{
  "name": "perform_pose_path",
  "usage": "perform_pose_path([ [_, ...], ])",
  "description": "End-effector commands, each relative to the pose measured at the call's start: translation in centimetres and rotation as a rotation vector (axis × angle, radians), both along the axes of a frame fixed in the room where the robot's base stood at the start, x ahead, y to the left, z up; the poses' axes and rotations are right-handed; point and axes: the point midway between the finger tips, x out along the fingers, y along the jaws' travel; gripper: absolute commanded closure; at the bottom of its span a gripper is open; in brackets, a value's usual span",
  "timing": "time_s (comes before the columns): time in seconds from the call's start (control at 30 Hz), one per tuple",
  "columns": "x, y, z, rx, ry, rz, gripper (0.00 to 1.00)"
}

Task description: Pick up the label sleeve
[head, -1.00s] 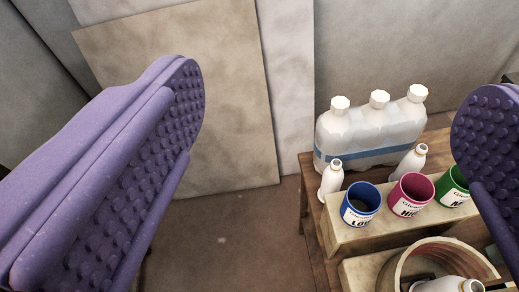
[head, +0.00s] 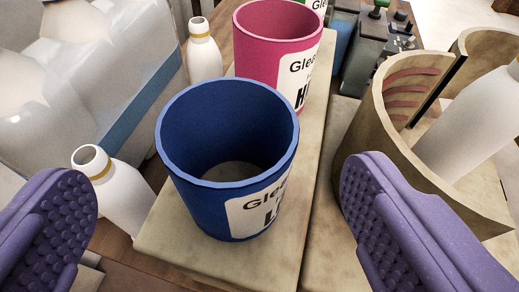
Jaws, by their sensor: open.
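The blue label sleeve (head: 205,215) stands upright on a pale block. It is an open tube with a white printed label facing right, and the pale block seems to show through its bottom. My gripper (head: 220,190) is open and empty, its purple studded fingers to the left and right of the blue sleeve, with gaps to it. A pink label sleeve (head: 270,40) stands behind it on the same block, and a bit of a green one (head: 300,2) shows at the top edge.
White bottles stand left (head: 120,205) and behind left (head: 204,55) of the blue sleeve. A clear bottle pack (head: 80,80) fills the upper left. A tan split shell (head: 375,140) stands right, with a white bottle (head: 470,125) in it. Dark equipment (head: 362,50) stands at the back.

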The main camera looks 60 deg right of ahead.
Motion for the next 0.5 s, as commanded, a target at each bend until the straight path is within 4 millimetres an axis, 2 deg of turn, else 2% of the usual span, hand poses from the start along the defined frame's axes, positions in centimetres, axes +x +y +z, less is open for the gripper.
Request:
perform_pose_path([
  [0.37,2.9,-3.9,-2.5,0.001,0.0,-0.004,0.02],
  [0.5,3.6,-4.6,-2.6,0.001,0.001,0.0,0.02],
])
